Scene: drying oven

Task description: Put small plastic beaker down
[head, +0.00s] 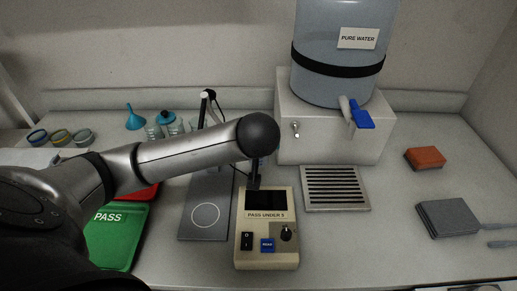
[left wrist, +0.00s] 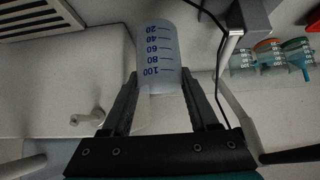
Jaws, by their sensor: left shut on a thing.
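The small plastic beaker (left wrist: 158,50) is translucent white with blue volume marks from 20 to 100. It shows in the left wrist view between the two dark fingers of my left gripper (left wrist: 159,76), which is shut on it. The printed numbers appear upside down in that view. In the head view my left arm reaches in from the left across the bench, and its rounded joint hides the gripper and the beaker. Whether the beaker touches a surface cannot be told. My right gripper is in neither view.
A meter (head: 267,257) labelled "PASS UNDER 5" stands beside a grey plate (head: 204,218) with a circle. A green PASS tray (head: 112,245) lies left. Behind are a water tank (head: 335,75) with a blue tap (head: 361,114) and a drain grille (head: 335,187).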

